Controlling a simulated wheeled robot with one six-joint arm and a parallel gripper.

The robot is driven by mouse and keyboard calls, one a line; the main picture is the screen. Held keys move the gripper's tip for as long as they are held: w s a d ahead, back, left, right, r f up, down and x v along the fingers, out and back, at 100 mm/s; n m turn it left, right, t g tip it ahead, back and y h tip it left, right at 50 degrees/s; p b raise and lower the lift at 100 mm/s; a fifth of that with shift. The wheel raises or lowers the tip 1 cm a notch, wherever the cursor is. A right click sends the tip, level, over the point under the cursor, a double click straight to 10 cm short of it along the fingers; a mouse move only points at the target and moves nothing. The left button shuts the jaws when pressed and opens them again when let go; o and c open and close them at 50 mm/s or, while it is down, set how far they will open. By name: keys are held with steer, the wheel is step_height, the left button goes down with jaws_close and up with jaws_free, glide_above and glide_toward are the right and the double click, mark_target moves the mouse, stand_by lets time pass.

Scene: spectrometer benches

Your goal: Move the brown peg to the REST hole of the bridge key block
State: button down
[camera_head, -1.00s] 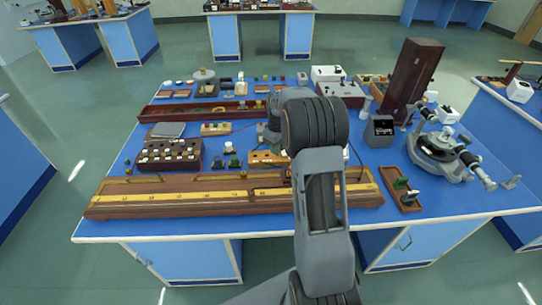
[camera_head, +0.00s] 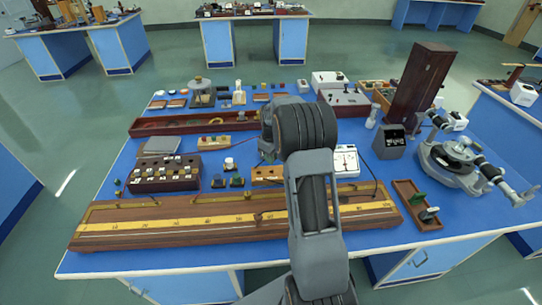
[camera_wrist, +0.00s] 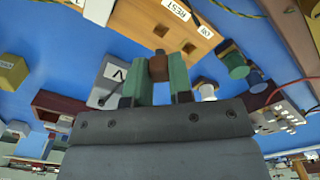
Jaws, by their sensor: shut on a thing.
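The bridge key block is a light wooden block with white REST and ON labels; it (camera_wrist: 135,28) fills the upper middle of the wrist view, with dark square holes in its face. In the head view the block (camera_head: 266,174) sits behind the long wooden bridge, partly covered by my arm. My gripper (camera_wrist: 157,82) has green fingers, shut on the brown peg (camera_wrist: 158,68). The peg's top end shows close to the block's edge in the wrist view; I cannot tell whether it touches the block. The head view hides my gripper behind my arm.
The long bridge with a yellow scale (camera_head: 160,224) lies along the bench front. A dark block of plugs (camera_head: 165,174) stands left of the key block. A white-faced meter (camera_head: 345,160) stands to its right, and a small tray (camera_head: 410,200) lies at the right.

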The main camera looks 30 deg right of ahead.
mark_target(272, 167)
steer(key=shift+f+b, duration=1.8)
steer(key=shift+f, duration=1.05)
steer(key=c, duration=0.9)
jaws_free()
steer(key=shift+c, duration=0.2)
step_height(272, 167, up, 14)
steer(key=shift+f, duration=0.1)
